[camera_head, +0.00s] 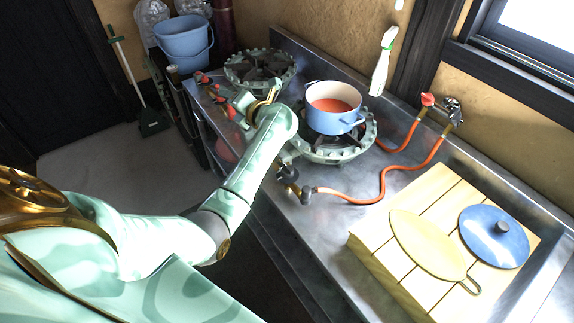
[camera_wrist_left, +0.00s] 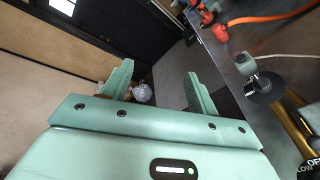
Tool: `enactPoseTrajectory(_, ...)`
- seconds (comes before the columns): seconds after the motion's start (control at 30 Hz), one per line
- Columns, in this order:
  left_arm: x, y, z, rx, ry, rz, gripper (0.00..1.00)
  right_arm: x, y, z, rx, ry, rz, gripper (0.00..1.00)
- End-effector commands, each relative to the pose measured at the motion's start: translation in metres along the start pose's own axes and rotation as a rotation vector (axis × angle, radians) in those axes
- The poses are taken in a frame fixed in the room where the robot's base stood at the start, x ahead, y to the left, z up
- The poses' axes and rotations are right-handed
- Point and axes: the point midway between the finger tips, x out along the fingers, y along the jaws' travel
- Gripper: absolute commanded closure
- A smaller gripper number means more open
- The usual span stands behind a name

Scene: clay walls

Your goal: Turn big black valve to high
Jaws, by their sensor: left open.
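A black round knob (camera_wrist_left: 262,87) with a brass pipe (camera_wrist_left: 292,128) beside it shows at the right of the left wrist view. A dark dial with OFF and LOW lettering (camera_wrist_left: 312,163) is cut off at the lower right corner. In the head view a black valve (camera_head: 286,173) sits at the stove's front edge; I cannot tell its setting. My left gripper (camera_wrist_left: 158,85) is open and empty, its two fingers apart, with the knob outside them to the right. In the head view my forearm largely hides this gripper. My right gripper is not in view.
A blue pot (camera_head: 333,108) with red contents stands on the near burner (camera_head: 335,150). An orange hose (camera_head: 383,190) runs along the steel counter. Red-handled valves (camera_head: 202,78) are at the left edge.

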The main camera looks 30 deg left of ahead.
Motion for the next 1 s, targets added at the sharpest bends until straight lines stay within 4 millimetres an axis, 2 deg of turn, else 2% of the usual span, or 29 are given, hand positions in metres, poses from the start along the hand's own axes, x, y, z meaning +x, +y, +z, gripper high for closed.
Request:
enactPoseTrajectory(0.07,-0.007,-0.024,-0.005,-0.196,0.255,-0.236,0.41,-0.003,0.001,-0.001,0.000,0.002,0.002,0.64)
enactPoseTrajectory(0.17,-0.043,-0.056,-0.002,-0.363,0.532,-0.525,0.41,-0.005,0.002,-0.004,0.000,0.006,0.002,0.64)
enactPoseTrajectory(0.2,-0.060,-0.065,0.004,-0.407,0.621,-0.625,0.41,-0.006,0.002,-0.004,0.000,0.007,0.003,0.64)
enactPoseTrajectory(0.3,-0.099,-0.076,0.018,-0.473,0.787,-0.822,0.41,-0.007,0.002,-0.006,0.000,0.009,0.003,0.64)
enactPoseTrajectory(0.43,-0.127,-0.081,0.029,-0.503,0.891,-0.950,0.41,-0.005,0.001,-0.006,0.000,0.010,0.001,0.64)
enactPoseTrajectory(0.57,-0.128,-0.096,0.024,-0.505,0.914,-0.974,0.41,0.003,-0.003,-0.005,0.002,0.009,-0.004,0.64)
enactPoseTrajectory(1.0,-0.099,-0.190,-0.024,-0.503,0.913,-0.966,0.41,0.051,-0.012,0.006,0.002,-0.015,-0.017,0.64)
